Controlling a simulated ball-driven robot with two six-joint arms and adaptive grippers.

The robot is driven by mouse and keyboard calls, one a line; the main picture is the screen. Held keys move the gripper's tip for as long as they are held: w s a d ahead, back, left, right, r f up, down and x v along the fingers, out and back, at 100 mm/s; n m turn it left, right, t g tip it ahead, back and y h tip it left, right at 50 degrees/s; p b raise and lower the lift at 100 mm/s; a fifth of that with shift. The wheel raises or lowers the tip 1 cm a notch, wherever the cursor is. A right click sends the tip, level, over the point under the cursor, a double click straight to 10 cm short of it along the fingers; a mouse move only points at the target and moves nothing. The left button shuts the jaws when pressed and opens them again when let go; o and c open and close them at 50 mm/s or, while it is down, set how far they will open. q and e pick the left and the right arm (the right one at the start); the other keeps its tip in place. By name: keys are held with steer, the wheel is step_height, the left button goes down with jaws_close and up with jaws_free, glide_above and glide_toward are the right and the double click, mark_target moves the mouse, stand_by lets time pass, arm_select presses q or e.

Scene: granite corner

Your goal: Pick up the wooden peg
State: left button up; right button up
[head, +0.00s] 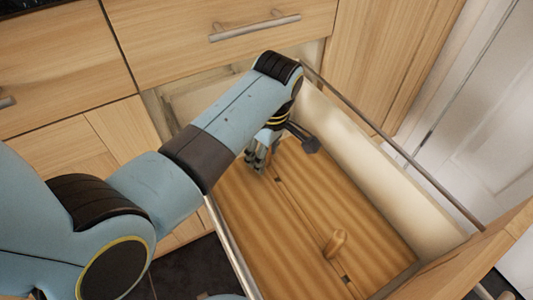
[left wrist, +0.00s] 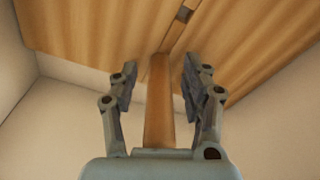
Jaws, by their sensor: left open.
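My left gripper (head: 261,158) reaches down into the open drawer (head: 362,168), near its far left part. In the left wrist view its jaws (left wrist: 160,85) are apart. A plain, straight brown wooden piece, seemingly the wooden peg (left wrist: 158,105), shows between them, with a gap to each finger. Its lower end meets the palm's edge in the picture; I cannot tell if it touches. In the head view this spot is hidden by my arm and gripper. A rounded wooden piece (head: 336,242) lies on the drawer floor, well away from the gripper. My right gripper is not in view.
Pale drawer walls and metal side rails (head: 390,142) bound the space around my left gripper. The wood-grained drawer floor (head: 290,235) is mostly clear, with a dark seam along it. A closed drawer front with a metal handle (head: 255,26) stands above.

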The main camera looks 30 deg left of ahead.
arm_select(q)
steer(key=c, duration=1)
steer(key=shift+o, duration=0.2)
